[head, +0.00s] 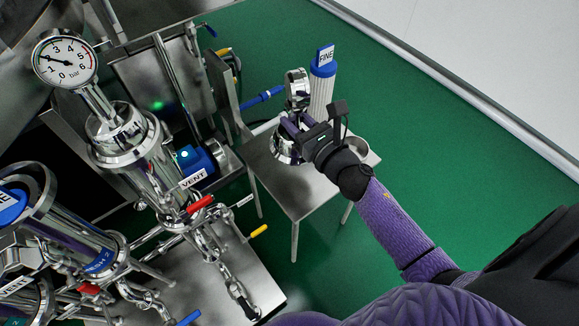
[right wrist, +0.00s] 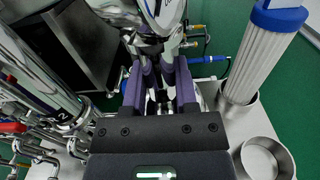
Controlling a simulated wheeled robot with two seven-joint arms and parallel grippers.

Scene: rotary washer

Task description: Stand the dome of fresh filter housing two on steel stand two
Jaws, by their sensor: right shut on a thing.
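My right gripper (head: 297,131) is shut on a shiny steel piece (head: 286,150), which I take to be the dome. The gripper hides part of it, and more polished metal (head: 297,82) shows above the fingers. In the right wrist view the purple fingers (right wrist: 160,75) reach to a mirror-bright body (right wrist: 148,22) at the top. The piece is over or on the back left of a steel table-like stand (head: 310,188); I cannot tell whether it touches. No stand number is readable. A housing (head: 85,248) with a blue band ending in 2 is at lower left. My left gripper is not in view.
A white pleated cartridge (head: 321,95) with a blue cap marked FINE stands upright by the stand's back. A round steel cup (right wrist: 268,158) sits at its right. A gauge (head: 65,60), pipes and red-handled valves (head: 200,205) crowd the left. Green floor (head: 430,150) is clear at right.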

